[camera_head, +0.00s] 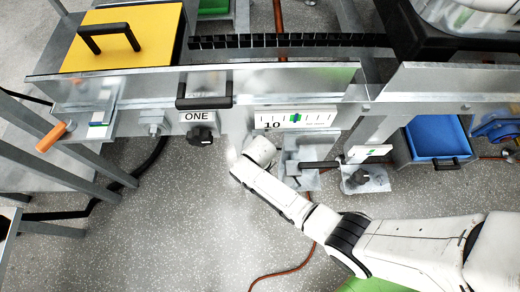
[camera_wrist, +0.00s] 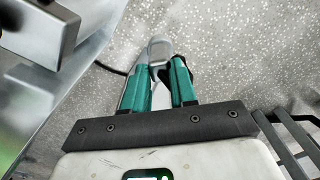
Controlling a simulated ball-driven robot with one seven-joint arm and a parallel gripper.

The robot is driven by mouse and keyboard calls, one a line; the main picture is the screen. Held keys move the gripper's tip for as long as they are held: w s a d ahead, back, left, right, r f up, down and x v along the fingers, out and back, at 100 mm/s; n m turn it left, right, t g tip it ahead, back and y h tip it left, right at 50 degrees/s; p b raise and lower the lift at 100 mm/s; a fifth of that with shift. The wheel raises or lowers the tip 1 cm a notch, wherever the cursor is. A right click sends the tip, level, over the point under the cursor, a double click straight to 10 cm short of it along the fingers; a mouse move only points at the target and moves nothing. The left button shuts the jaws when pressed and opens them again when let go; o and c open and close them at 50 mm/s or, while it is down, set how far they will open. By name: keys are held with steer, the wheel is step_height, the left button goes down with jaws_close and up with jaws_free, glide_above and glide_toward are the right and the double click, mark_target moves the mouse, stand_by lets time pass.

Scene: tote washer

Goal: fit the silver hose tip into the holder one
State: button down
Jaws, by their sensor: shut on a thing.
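My gripper (camera_wrist: 159,68) shows in the wrist view with two teal fingers, shut on a silver-grey piece (camera_wrist: 159,47) that looks like the silver hose tip. A small dark part shows beside the right fingertip. In the head view my wrist (camera_head: 256,152) is just below and right of the plate labelled ONE (camera_head: 197,116); the fingers and the tip are hidden there. A black knob (camera_head: 202,137) sits under the label. The opening of holder one cannot be made out.
A metal rail (camera_head: 300,78) runs across above my wrist. A black-handled box (camera_head: 204,93) is above the label. A bracket with a dark knob (camera_head: 358,178) stands to the right, near my arm. A blue bin (camera_head: 435,137) is farther right.

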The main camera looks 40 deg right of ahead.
stand_by(0.7)
steer(key=shift+c, duration=1.7)
jaws_free()
steer(key=shift+r+p, duration=3.55)
steer(key=shift+p, duration=0.2)
